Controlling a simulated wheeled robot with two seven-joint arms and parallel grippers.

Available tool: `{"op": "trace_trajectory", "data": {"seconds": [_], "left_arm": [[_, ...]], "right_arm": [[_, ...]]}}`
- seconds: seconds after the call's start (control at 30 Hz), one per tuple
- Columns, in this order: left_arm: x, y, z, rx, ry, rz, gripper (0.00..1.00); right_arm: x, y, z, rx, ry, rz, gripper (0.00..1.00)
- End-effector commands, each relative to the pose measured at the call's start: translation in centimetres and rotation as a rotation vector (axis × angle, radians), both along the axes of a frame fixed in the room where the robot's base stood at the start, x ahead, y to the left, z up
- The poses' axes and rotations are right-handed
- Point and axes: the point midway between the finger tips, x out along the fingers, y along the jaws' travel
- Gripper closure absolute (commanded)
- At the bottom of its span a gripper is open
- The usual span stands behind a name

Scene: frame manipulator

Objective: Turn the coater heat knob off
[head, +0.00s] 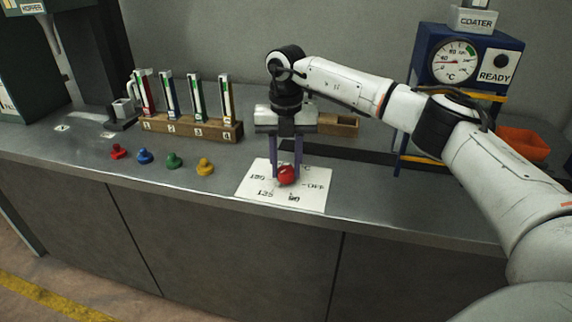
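The red coater heat knob (287,176) sits on a white dial card (256,192) on the counter. The card carries temperature marks around the knob and the word OFF on its right side. My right gripper (287,170) points straight down over the knob, with its two purple fingers apart, one on each side of it. I cannot tell whether the fingers touch the knob. Which mark the knob points at is too small to tell. My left gripper is not in view. The blue coater (425,50) stands at the back right with a dial gauge and a READY sign.
Red, blue, green and yellow small knobs (174,161) lie on the counter (70,150) to the left. A wooden rack (190,128) with several coloured holders stands behind them. A wooden box (338,124) is behind my gripper, and an orange bin (524,144) is at the right.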

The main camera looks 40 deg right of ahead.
Motion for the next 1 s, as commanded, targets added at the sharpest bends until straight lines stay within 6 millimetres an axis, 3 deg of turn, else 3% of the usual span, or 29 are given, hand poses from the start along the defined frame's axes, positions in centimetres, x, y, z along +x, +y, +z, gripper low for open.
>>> {"op": "trace_trajectory", "data": {"seconds": [0.03, 0.1, 0.47, 1.0], "left_arm": [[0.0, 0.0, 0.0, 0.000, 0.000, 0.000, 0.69], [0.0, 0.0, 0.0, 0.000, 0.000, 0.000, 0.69], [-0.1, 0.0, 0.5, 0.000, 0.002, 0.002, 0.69], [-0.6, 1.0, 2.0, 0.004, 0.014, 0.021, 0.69]], "right_arm": [[0.0, 0.0, 0.0, -0.001, 0.001, 0.000, 0.80], [0.0, 0.0, 0.0, -0.001, 0.001, 0.000, 0.91], [0.0, 0.0, 0.2, -0.001, 0.002, 0.059, 0.91], [0.0, -0.1, 0.3, -0.001, 0.002, 0.497, 0.91]]}}
